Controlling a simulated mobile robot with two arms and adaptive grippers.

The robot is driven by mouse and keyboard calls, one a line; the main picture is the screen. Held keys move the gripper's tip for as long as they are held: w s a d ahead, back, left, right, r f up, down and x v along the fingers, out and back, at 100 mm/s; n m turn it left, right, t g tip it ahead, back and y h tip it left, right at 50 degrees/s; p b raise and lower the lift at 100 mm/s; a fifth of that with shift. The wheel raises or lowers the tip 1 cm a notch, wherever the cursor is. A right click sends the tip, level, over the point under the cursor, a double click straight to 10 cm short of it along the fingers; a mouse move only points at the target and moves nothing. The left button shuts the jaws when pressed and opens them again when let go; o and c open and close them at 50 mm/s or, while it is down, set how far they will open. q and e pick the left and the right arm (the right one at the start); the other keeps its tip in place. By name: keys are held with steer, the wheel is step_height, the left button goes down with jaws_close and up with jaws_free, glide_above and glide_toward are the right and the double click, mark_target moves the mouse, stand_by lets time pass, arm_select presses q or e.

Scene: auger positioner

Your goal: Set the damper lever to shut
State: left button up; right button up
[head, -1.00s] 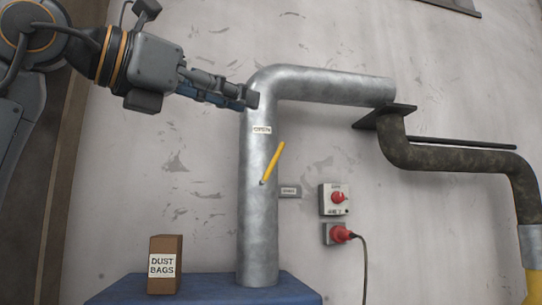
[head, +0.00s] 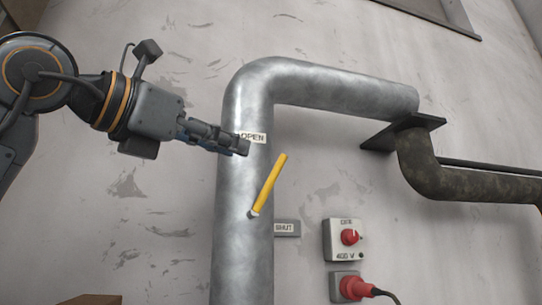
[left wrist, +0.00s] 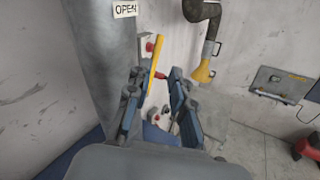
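The yellow damper lever (head: 269,183) sits on the upright grey metal pipe (head: 241,235). It points up and slightly right from its pivot, between the OPEN label (head: 252,137) above and the SHUT label (head: 285,228) at lower right. My left gripper (head: 243,147) is by the OPEN label, up and left of the lever. In the left wrist view, the fingers of my left gripper (left wrist: 153,88) stand apart. The lever (left wrist: 154,65) appears there near the left finger, beyond the fingertips; I cannot tell whether they touch. My right gripper is not seen.
A switch box with a red knob (head: 350,238) and a red plug (head: 355,287) with a cable are on the wall, right of the pipe. A dark flange (head: 403,131) and dark pipe are at upper right. A brown box (head: 92,300) shows at the bottom edge.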

mark_target(276, 165)
arm_select(q)
steer(key=p+x, duration=0.3)
steer(key=x, duration=0.6)
steer(key=shift+w+a, duration=0.1)
steer(key=shift+w, duration=0.1)
steer(key=shift+w+d+p, duration=0.35)
steer(key=shift+w+d, duration=0.05)
steer(key=shift+w+d+f, duration=0.1)
steer(key=c, duration=0.4)
jaws_close()
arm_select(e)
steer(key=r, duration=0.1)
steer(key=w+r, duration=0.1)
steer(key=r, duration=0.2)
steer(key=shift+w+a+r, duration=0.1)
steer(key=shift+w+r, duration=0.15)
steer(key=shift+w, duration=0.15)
